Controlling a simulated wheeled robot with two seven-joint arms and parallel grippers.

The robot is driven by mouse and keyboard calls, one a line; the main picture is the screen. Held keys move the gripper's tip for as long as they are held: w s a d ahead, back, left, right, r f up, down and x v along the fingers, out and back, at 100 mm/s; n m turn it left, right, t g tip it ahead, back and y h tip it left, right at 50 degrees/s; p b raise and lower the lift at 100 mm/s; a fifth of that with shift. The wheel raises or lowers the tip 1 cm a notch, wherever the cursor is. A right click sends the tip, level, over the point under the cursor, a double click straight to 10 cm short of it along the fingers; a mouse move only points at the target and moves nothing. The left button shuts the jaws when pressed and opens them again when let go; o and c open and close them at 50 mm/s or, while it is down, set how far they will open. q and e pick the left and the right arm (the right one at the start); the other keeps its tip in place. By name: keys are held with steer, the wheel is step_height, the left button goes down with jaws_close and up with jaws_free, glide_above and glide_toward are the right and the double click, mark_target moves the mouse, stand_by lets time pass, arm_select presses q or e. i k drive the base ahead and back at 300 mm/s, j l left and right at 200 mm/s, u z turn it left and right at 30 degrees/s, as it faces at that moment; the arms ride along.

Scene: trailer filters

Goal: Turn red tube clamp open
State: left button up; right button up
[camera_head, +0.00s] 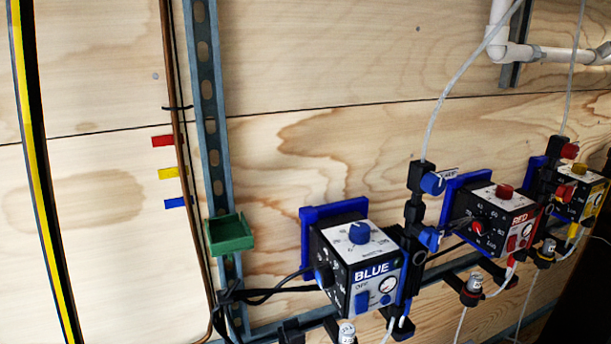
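A red clamp knob (569,151) is on the upper part of a black fitting (552,172) at the right, where a clear tube comes down from above. A second small red part sits just below it, by the yellow box. The box labelled RED (497,217) is left of this fitting, with a red knob (504,191) on top. The knob's open or closed position is too small to tell. Neither of my grippers is in view.
The box labelled BLUE (371,270) stands left of another black fitting with blue knobs (432,183). A yellow box (582,193) is at the far right. A green tray (229,234) hangs on a metal rail (208,110). White pipes (510,50) run at upper right.

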mark_target(570, 151)
steer(key=l+z, duration=0.15)
steer(key=z, duration=1.1)
steer(key=i+l, duration=0.1)
steer(key=l, duration=0.3)
steer(key=i+l+z, duration=0.15)
steer(key=l, duration=0.3)
steer(key=k, duration=0.05)
